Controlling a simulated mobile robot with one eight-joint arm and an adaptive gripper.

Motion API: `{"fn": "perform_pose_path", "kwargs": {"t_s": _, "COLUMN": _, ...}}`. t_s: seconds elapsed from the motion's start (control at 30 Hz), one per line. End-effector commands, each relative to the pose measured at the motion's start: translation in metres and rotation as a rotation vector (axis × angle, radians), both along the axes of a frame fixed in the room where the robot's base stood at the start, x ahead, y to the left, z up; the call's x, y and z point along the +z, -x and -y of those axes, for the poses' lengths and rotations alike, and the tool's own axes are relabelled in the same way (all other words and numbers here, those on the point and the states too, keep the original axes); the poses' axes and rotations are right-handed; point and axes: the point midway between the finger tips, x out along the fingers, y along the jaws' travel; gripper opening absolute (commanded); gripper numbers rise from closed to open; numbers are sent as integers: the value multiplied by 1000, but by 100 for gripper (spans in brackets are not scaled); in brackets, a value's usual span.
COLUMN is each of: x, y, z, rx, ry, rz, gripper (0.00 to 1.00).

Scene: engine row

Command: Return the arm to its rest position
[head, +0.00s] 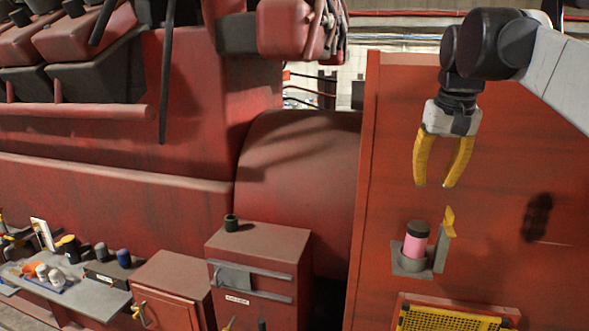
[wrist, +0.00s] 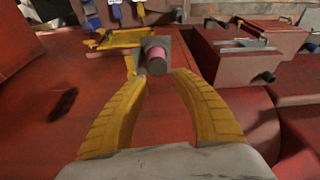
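My gripper (head: 446,184) has two yellow curved fingers. In the head view it hangs at the upper right, in front of a red panel, pointing down. Its fingertips are apart with nothing between them. In the wrist view the fingers (wrist: 160,85) are also spread, and a pink cylinder with a dark cap (wrist: 158,57) shows beyond the tips. In the head view this pink cylinder (head: 415,241) stands upright in a small grey holder (head: 411,264) on the panel, below my gripper and apart from it.
A yellow mesh tray (head: 447,318) is below the holder. A red cabinet (head: 258,248) with a dark cup (head: 231,223) on top stands left of the panel. A grey shelf (head: 95,294) with several small containers is at the lower left. Large red machinery (head: 190,120) fills the back.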

Motion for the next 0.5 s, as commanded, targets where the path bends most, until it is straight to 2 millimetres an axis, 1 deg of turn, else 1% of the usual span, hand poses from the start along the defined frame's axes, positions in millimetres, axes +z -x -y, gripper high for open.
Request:
{"fn": "perform_pose_path", "kwargs": {"t_s": 0.03, "x": -11, "y": 17, "z": -12, "rx": 15, "ry": 4, "rz": 28, "gripper": 30}}
{"fn": "perform_pose_path", "kwargs": {"t_s": 0.17, "x": -49, "y": 60, "z": -37, "rx": 49, "ry": 14, "rz": 109, "gripper": 30}}
{"fn": "perform_pose_path", "kwargs": {"t_s": 0.2, "x": -64, "y": 75, "z": -45, "rx": 61, "ry": 17, "rz": 134, "gripper": 30}}
{"fn": "perform_pose_path", "kwargs": {"t_s": 0.27, "x": -88, "y": 97, "z": -55, "rx": 75, "ry": 20, "rz": 171, "gripper": 30}}
{"fn": "perform_pose_path", "kwargs": {"t_s": 0.3, "x": -104, "y": 111, "z": -61, "rx": 86, "ry": 21, "rz": 194, "gripper": 30}}
{"fn": "perform_pose_path", "kwargs": {"t_s": 0.37, "x": -127, "y": 131, "z": -69, "rx": 98, "ry": 23, "rz": 225, "gripper": 30}}
{"fn": "perform_pose_path", "kwargs": {"t_s": 0.4, "x": -142, "y": 143, "z": -73, "rx": 106, "ry": 24, "rz": 243, "gripper": 30}}
{"fn": "perform_pose_path", "kwargs": {"t_s": 0.5, "x": -178, "y": 170, "z": -82, "rx": 124, "ry": 25, "rz": 286, "gripper": 30}}
